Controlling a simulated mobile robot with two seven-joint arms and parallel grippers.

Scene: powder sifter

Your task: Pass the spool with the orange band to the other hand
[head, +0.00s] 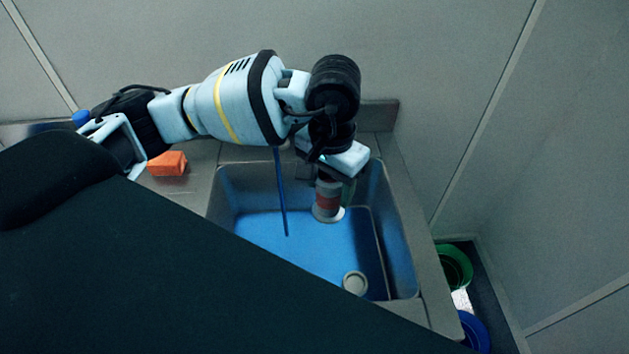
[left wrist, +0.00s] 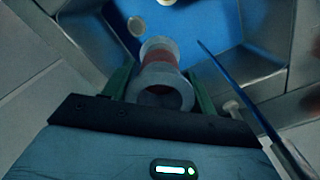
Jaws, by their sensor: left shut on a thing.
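The spool with the orange band (head: 327,203) hangs over the sink, pale at its ends with an orange-red band around its middle. My left gripper (head: 334,181) is shut on it and holds it above the basin floor. In the left wrist view the spool (left wrist: 159,76) sits between the two green fingers of my left gripper (left wrist: 160,90), its hollow near end facing the camera. My right gripper is in neither view.
The steel sink (head: 404,240) has a blue-looking basin with a round drain (head: 355,283). A thin blue rod (head: 282,195) shows left of the spool. An orange block (head: 168,163) lies on the left counter. Green (head: 456,266) and blue (head: 474,331) containers stand at lower right.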

